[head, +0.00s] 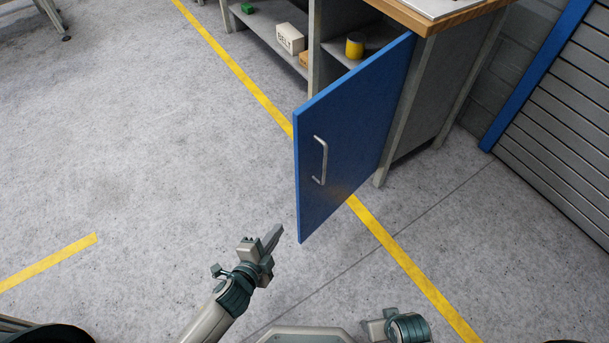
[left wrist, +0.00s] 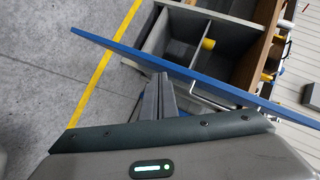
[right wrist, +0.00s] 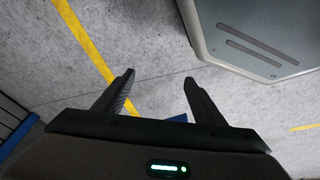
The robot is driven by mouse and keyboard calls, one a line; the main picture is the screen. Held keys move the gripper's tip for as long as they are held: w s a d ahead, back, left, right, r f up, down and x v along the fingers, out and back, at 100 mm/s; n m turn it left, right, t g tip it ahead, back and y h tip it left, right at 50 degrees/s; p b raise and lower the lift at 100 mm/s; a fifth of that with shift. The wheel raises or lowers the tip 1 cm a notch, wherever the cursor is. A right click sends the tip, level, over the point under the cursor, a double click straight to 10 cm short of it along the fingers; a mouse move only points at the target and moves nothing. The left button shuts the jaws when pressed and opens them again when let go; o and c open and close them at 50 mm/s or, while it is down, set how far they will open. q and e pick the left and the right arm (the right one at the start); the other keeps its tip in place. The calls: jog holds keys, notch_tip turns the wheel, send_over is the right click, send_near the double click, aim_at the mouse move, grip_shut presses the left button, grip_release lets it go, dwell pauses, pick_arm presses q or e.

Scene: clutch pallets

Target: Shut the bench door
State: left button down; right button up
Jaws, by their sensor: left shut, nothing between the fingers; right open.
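The blue bench door (head: 350,140) stands wide open, swung out from the right side of the bench (head: 435,90). Its silver handle (head: 320,160) is on the face turned toward me. The door shows edge-on in the left wrist view (left wrist: 190,78), with part of the handle (left wrist: 208,102) below it. My left gripper (head: 273,236) is shut and empty, to the left of the door's lower free corner and apart from it in the head view. In the left wrist view the closed fingers (left wrist: 160,85) point up toward the door. My right gripper (right wrist: 158,82) is open and empty over floor.
The open bench shelves hold a white BELT box (head: 290,39), a yellow cylinder (head: 355,45) and a green part (head: 247,8). A slatted shutter (head: 560,130) with a blue frame stands at right. Floor left of the door is clear, with yellow lines.

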aim_at(303, 166)
pick_arm(q)
jog(key=d+r+m+t+h+b, duration=0.1)
jog(key=d+r+m+b, duration=0.1)
jog(key=r, duration=0.6)
jog(key=d+r+m+t+h+b, duration=0.2)
jog(key=d+r+m, duration=0.2)
jog(key=r, duration=0.4)
jog(key=shift+s+r+h, duration=0.15)
jog(key=shift+r+h, duration=0.15)
pick_arm(e)
notch_tip(303, 166, up, 9)
jog(key=shift+s+d+f, duration=0.2)
jog(key=shift+s+d, duration=0.1)
jog(key=shift+s, duration=0.15)
pick_arm(q)
jog(key=w, duration=0.4)
jog(key=w+d, duration=0.1)
jog(key=w, duration=0.6)
jog(key=shift+w+d+f, duration=0.1)
jog(key=shift+w+d, duration=0.2)
jog(key=shift+d, duration=0.05)
pick_arm(e)
jog(key=x, duration=0.2)
jog(key=shift+f, duration=0.45)
pick_arm(q)
jog(key=shift+a, duration=0.15)
pick_arm(e)
jog(key=shift+w+r, duration=0.1)
jog(key=shift+r, duration=0.05)
